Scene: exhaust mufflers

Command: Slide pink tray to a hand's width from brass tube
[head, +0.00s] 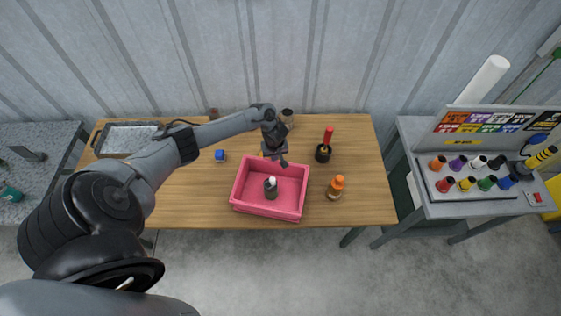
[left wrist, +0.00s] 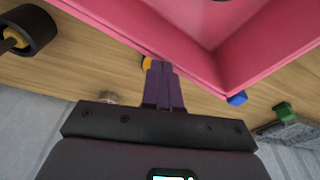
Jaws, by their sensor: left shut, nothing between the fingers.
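The pink tray (head: 265,211) sits on the wooden table near its front edge, with a dark, white-capped bottle (head: 271,187) standing inside. In the left wrist view the tray's wall (left wrist: 180,45) fills the top. My left gripper (head: 283,161) is shut and empty, pointing down at the tray's far wall. Its fingers (left wrist: 163,75) show close against the tray's outer side; I cannot tell whether they touch it. I cannot identify the brass tube with certainty; a small orange-yellow thing (left wrist: 147,62) is partly hidden beside my fingers. My right gripper is not in view.
A black holder with a red-handled tool (head: 323,152) and an orange-topped bottle (head: 337,187) stand right of the tray. A blue cube (head: 220,155) is to its left. The table's right end is clear.

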